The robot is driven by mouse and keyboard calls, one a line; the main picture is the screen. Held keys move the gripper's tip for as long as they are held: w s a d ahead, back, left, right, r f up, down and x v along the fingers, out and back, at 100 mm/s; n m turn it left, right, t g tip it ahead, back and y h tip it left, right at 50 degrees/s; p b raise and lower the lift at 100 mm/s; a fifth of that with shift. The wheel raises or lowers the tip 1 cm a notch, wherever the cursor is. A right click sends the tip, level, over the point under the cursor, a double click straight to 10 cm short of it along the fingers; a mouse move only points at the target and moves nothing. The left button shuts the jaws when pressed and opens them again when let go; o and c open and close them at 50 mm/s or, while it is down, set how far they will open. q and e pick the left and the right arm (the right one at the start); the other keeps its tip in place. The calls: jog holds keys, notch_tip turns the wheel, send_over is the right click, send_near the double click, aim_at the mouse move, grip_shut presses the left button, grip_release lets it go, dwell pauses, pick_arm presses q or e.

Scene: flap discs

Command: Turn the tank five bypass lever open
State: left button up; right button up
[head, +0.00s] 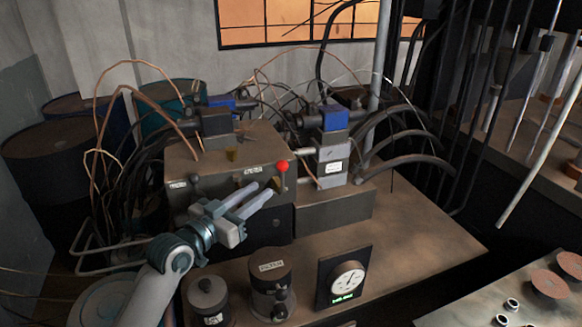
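A lever with a red ball knob (283,166) stands upright at the right front edge of a grey-brown tank block (225,160). My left gripper (264,188) reaches up from the lower left. Its two fingers are apart, with a gap between them, and the tips lie just below and left of the red knob. Contact is unclear. My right gripper is out of view.
A dark filter canister (270,284), a smaller lidded canister (207,300) and a dial gauge (345,279) stand in front on the bench (420,232). Blue-topped valve blocks (333,145) and several hoses crowd the back. The bench's right part is clear.

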aim_at(283, 179)
pick_arm(q)
jog(key=p+x, duration=0.3)
jog(key=x, duration=1.1)
jog(key=shift+w+d, duration=0.15)
jog(key=shift+d, duration=0.05)
jog(key=shift+c, duration=0.6)
grip_shut()
dwell(0.4)
